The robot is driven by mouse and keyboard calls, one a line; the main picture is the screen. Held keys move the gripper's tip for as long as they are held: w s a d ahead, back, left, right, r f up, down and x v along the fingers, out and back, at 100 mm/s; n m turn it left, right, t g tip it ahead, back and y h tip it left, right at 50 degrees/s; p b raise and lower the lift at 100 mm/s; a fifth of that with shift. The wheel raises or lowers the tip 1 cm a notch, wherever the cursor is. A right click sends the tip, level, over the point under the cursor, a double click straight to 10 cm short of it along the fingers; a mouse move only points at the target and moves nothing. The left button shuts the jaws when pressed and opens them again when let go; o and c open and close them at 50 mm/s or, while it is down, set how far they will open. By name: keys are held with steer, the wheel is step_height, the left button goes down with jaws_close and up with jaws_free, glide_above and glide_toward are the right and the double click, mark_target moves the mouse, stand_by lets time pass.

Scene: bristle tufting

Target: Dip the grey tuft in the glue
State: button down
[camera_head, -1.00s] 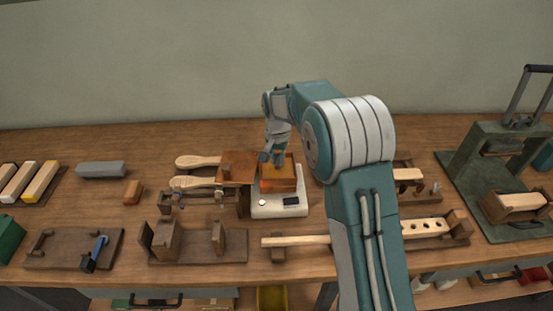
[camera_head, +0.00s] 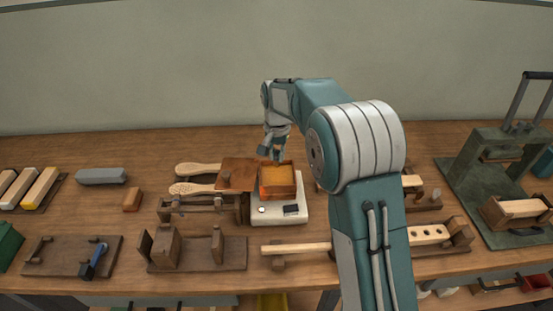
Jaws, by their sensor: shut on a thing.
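An open square box (camera_head: 278,178) with an amber inside, which looks like the glue vessel, stands on a white scale (camera_head: 262,220) near the middle of the bench. My gripper (camera_head: 275,154) is just above the far rim of this box, pointing down. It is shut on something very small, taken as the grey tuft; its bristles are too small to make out. I cannot tell whether its tip touches the amber surface.
A brown flat lid or board (camera_head: 238,174) lies against the box's left side, beside two pale wooden brushes (camera_head: 194,188). A grey block (camera_head: 101,176) lies at the left. Wooden fixtures (camera_head: 198,250) line the front. A green press (camera_head: 500,165) stands at the right.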

steer(key=shift+r, duration=1.4)
